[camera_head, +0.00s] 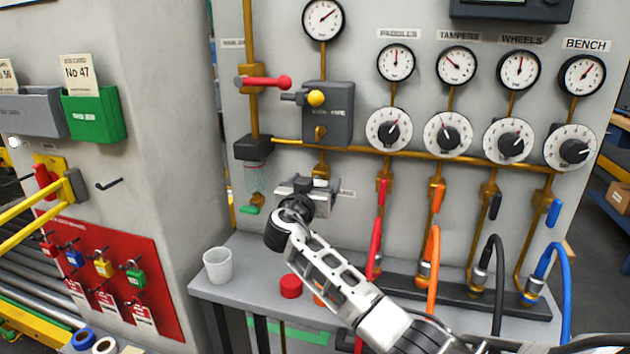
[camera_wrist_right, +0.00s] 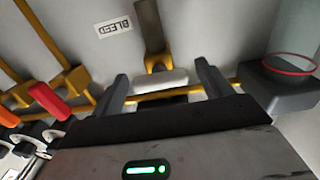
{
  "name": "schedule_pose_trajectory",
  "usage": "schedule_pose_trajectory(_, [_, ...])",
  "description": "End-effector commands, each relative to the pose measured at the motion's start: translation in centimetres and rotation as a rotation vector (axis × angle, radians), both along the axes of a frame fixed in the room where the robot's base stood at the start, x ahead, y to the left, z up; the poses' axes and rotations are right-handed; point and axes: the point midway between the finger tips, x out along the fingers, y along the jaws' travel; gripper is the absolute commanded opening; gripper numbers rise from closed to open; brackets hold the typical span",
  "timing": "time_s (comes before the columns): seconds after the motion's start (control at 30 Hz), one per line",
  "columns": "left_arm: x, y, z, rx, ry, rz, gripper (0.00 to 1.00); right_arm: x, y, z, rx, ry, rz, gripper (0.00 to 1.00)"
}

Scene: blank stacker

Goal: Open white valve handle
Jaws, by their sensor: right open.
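The white valve handle (camera_wrist_right: 160,80) shows in the right wrist view as a short, pale bar on a brass fitting near the BLEED label (camera_wrist_right: 113,26). My right gripper (camera_wrist_right: 163,76) is open, with one finger on each side of the handle and gaps visible between them. In the head view my right gripper (camera_head: 309,184) is in front of the panel, below the grey lock valve box (camera_head: 327,118), and hides the white handle. I cannot tell how far the handle is turned. My left gripper is not in view.
A red lever (camera_head: 264,83) is above left on the panel. Red, orange, black and blue handles and hoses stand to the right, with the red hose (camera_head: 376,235) nearest. A white cup (camera_head: 218,265) and red cap (camera_head: 290,287) are on the grey shelf (camera_head: 245,275) below.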

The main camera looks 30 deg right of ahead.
Motion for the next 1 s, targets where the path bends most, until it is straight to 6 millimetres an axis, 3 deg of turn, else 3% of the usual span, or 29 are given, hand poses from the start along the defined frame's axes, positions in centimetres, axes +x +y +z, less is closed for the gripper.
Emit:
schedule_pose_trajectory(0.33, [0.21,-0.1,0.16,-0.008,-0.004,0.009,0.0,0.22,-0.26,0.01,0.001,-0.001,0.001,0.75])
schedule_pose_trajectory(0.5, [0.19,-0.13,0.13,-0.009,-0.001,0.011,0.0,0.22,-0.24,0.0,0.001,-0.001,0.001,0.33])
schedule_pose_trajectory(1.0, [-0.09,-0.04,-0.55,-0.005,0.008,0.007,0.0,0.19,-0.21,-0.17,-0.07,0.085,0.0,0.34])
